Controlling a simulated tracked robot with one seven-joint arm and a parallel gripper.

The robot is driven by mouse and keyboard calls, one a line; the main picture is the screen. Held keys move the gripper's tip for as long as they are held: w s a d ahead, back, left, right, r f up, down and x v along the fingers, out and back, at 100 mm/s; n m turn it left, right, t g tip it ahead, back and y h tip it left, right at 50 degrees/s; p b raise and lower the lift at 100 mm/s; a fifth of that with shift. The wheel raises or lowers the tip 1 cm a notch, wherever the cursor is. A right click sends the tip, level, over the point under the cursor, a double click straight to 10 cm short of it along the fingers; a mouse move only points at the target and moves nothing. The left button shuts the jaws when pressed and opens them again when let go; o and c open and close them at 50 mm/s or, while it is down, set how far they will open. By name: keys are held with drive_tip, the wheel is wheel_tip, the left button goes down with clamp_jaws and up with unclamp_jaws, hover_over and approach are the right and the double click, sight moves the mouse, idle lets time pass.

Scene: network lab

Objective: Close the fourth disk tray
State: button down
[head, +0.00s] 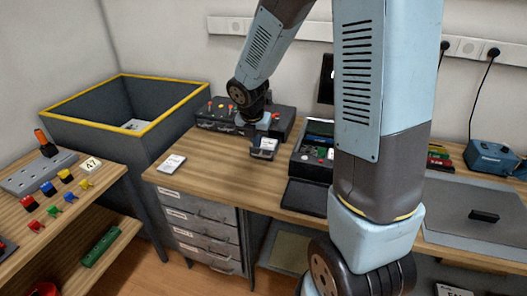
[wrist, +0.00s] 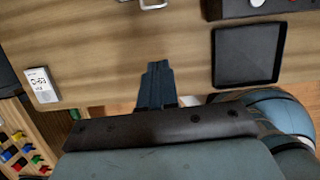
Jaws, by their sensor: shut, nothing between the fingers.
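A dark disk unit (head: 221,117) stands at the back of the wooden bench, partly hidden by my arm. A dark piece with a pale bracket-shaped handle, which looks like a pulled-out disk tray (head: 263,146), juts forward from its right part. I cannot read which tray it is by number. A metal handle (wrist: 153,4) shows at the top edge of the wrist view. My gripper (wrist: 154,68) is shut and empty, its fingers over bare bench on the near side of that handle, with a gap between. Its fingertips cannot be made out in the head view.
A white card (head: 172,163) lies to the left on the bench. A dark flat panel (head: 305,196) lies to the right, in front of a black device with buttons (head: 312,150). A yellow-rimmed bin (head: 125,110) stands at the left. Bare wood lies between card and panel.

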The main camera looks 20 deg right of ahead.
drive_tip(key=x, duration=1)
drive_tip(key=shift+w+d+f, duration=0.2)
drive_tip(key=shift+w+d, duration=0.35)
drive_tip(key=shift+w, duration=0.3)
drive_tip(key=shift+w+d+f, duration=0.2)
drive_tip(key=shift+w+d, duration=0.3)
drive_tip(key=shift+w, duration=0.35)
